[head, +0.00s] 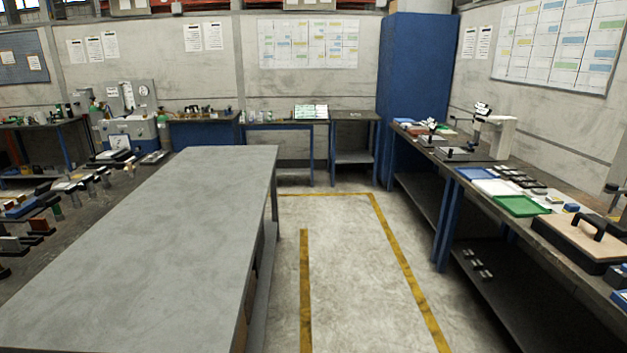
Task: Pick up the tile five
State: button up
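I cannot make out which item is tile five; no number is readable at this distance. Several small dark pieces (522,180) lie on the right workbench (425,147), beside a white sheet (494,187) and between a blue tray (478,174) and a green tray (522,206). I cannot tell whether they are tiles. A white microscope-like stand (500,137) with a black and white head stands farther back on that bench. My gripper is not in view.
A large bare grey table (150,230) fills the left foreground. The concrete floor aisle (350,265), marked with yellow lines, is clear between it and the right workbench. A blue cabinet (412,75) stands at the back. A wooden-topped case (590,235) sits near right.

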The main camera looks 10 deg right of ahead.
aim_at(551, 200)
jog(key=i+z, duration=0.25)
jog(key=i, duration=0.35)
jog(key=i+z, duration=0.25)
jog(key=i, duration=0.3)
jog(key=i+j+z, duration=0.25)
jog(key=i, duration=0.35)
jog(key=l, duration=0.1)
